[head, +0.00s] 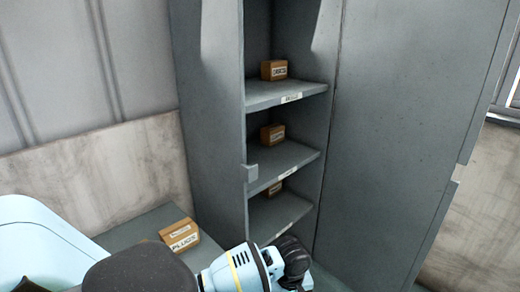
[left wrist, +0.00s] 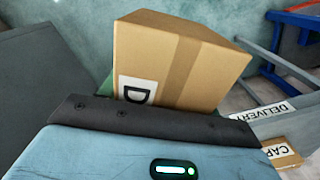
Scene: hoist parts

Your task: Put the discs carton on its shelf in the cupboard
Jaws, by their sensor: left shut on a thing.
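In the left wrist view a brown cardboard carton (left wrist: 175,62) sits at the tips of my left gripper (left wrist: 150,118), which is shut on it. Its white label shows only a "D"; the rest is hidden. In the head view my left arm (head: 245,268) is low at the bottom, in front of the cupboard; its gripper and the carton are not visible there. The grey cupboard (head: 208,130) is open, with labelled shelves (head: 285,92). Small cartons stand on the upper shelf (head: 274,70), middle shelf (head: 272,135) and lower shelf (head: 276,187). My right gripper is not in view.
A carton marked PLUGS (head: 180,236) lies on a grey surface (head: 135,225) left of the cupboard. A tall grey panel (head: 410,130) flanks the shelves on the right. The left wrist view shows a "DELIVERY" label (left wrist: 262,111) and another carton (left wrist: 282,152) nearby.

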